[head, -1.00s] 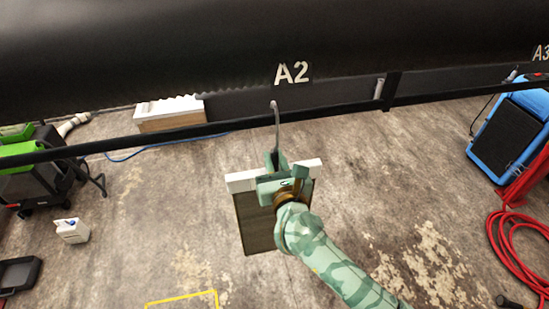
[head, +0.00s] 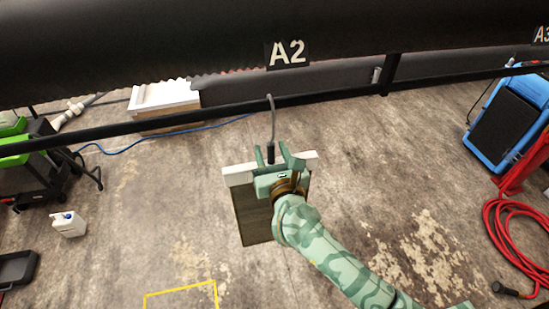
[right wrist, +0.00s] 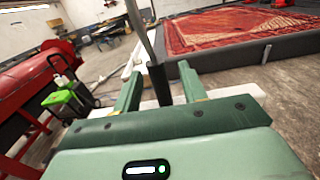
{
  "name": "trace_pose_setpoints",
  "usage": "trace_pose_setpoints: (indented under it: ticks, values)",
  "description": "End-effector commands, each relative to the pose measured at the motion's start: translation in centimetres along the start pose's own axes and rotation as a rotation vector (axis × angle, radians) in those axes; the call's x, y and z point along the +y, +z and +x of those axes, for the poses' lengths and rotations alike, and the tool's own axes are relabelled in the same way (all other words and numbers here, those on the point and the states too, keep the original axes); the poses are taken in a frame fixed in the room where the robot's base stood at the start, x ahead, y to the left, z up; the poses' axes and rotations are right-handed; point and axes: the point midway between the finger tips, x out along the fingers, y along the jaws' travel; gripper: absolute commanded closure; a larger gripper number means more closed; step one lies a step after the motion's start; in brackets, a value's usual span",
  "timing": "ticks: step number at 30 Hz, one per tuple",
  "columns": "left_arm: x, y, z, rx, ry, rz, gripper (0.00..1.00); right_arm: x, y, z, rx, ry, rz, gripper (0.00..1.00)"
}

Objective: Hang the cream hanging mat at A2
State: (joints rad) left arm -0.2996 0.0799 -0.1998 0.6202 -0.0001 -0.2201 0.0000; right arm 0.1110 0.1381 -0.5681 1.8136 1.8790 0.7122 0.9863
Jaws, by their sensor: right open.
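The hanging mat (head: 258,220) is a dark brownish panel under a cream-white top bar (head: 239,174). It hangs below the black rail, under the A2 label (head: 287,53). A grey hook (head: 272,115) with a black grip (head: 271,152) rises from the bar, and its curved top appears to sit over the rail. My right gripper (head: 278,157) is open in front of the mat, its fingers spread on either side of the black grip. The right wrist view shows the grip (right wrist: 159,85) between the fingers, with gaps at both sides. My left gripper is out of view.
The black rail (head: 330,94) runs across below a large dark roller (head: 150,50). A blue-framed black panel (head: 505,130) and a coiled red hose (head: 515,235) are at right. A white jug (head: 68,224) stands on the floor at left. Floor around the mat is clear.

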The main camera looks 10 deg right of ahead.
Motion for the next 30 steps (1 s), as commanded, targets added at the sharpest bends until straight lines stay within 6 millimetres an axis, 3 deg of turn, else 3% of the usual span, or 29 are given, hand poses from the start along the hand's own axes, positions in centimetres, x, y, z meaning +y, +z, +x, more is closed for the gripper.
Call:
trace_pose_setpoints:
  ticks: [5, 18, 24, 30]
  values:
    - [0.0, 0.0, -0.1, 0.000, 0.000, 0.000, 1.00, 0.0, -0.1, -2.1, 0.001, 0.001, 0.000, 0.58]
    - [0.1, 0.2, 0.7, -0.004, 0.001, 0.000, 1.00, 0.0, -0.2, -13.4, 0.001, 0.001, 0.001, 0.58]
    - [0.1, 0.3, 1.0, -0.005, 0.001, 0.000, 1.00, 0.0, 0.0, -15.8, -0.002, 0.001, -0.001, 0.58]
    - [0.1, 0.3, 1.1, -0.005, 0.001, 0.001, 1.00, 0.0, 0.1, -16.2, -0.004, 0.001, -0.016, 0.58]
